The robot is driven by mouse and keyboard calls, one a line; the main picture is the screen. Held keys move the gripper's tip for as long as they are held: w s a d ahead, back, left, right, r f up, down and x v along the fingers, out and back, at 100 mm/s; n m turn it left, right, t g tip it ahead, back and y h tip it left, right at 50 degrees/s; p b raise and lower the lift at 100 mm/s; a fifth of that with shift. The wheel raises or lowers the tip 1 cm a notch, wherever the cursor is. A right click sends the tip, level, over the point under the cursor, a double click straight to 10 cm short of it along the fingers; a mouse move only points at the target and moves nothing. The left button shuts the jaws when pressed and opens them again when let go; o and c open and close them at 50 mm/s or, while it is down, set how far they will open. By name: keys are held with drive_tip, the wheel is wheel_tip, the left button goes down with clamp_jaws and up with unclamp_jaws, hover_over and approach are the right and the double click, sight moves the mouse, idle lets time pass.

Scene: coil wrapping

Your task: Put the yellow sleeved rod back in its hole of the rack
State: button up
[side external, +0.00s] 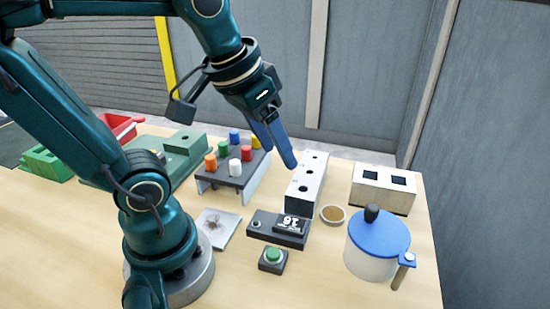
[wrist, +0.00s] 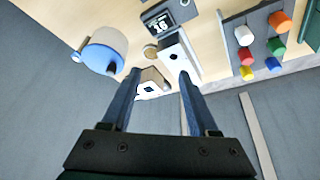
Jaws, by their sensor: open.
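The yellow sleeved rod's cap (side external: 256,142) stands in the rack (side external: 233,181), at its back right corner, partly behind my gripper in the side view. In the wrist view the yellow cap (wrist: 247,73) is at the outer end of the row with the red and white ones. It stands upright; how deep it sits I cannot tell. My gripper (side external: 284,150) is open, with nothing seen between the fingers. It hangs above and behind the white block with round holes (side external: 308,172), to the right of the rack. In the wrist view the open fingers (wrist: 158,76) point toward the blocks.
Other coloured caps (side external: 210,161) fill the rack. A counter display (side external: 291,224), a green button (side external: 273,256), a small round dish (side external: 333,214), a block with square holes (side external: 384,190) and a blue-lidded pot (side external: 376,240) stand right and in front. A grey wall is behind.

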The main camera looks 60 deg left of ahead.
drive_tip(key=shift+m+t+h, duration=0.3)
drive_tip(key=shift+m+t, duration=0.1)
drive_tip(key=shift+m, duration=0.5)
drive_tip(key=s+d+f, duration=0.2)
drive_tip(key=s+f, duration=0.1)
drive_tip(key=shift+s+d, duration=0.1)
drive_tip(key=shift+d, duration=0.15)
